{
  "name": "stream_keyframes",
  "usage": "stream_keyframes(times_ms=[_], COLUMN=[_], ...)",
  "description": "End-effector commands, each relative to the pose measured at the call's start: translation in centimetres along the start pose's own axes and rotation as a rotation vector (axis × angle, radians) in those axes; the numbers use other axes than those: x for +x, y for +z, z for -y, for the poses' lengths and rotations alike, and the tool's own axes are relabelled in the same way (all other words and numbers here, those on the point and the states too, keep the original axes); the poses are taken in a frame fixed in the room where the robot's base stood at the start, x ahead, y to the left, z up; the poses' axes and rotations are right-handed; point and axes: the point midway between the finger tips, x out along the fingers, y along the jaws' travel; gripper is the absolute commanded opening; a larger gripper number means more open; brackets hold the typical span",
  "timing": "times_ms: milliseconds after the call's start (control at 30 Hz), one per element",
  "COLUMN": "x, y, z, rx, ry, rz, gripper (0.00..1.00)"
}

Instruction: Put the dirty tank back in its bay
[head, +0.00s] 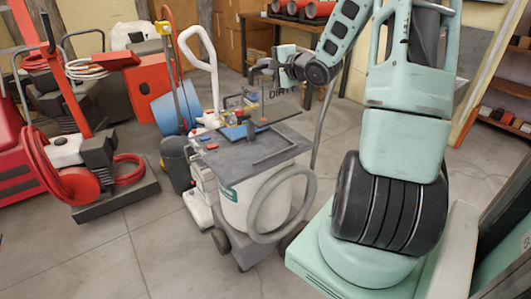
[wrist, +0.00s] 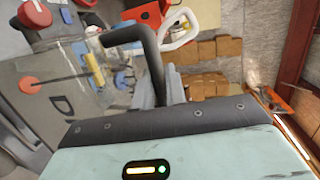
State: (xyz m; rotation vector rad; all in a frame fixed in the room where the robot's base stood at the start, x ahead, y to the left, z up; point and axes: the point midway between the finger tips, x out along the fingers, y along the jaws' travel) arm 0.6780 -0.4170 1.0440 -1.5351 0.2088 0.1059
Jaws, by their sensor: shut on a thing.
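My gripper's grey fingers (wrist: 163,88) are shut on the tank's black handle (wrist: 133,35). The tank's underside is hidden, so I cannot tell whether it touches anything. The bay is not clearly visible; the machine's top has a dark rectangular outline (head: 278,151).
A grey hose (head: 268,222) loops at the machine's front right. A white-handled machine (head: 200,60) stands behind it to the left. Red equipment (head: 75,165) occupies the left side. A table (head: 275,20) with red rolls stands at the back. Floor (head: 130,255) is clear at front left.

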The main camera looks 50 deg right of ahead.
Motion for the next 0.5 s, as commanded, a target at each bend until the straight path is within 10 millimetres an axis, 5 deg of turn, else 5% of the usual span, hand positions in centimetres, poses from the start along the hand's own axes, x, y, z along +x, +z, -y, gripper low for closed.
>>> stream_keyframes(times_ms=[233,500], x=[1.9,3.1], y=[0.5,0.4], z=[3.2,-1.9], rx=[0.004,0.014], ry=[-0.010,-0.005], rz=[0.028,0.030], gripper=[0.00,0.00])
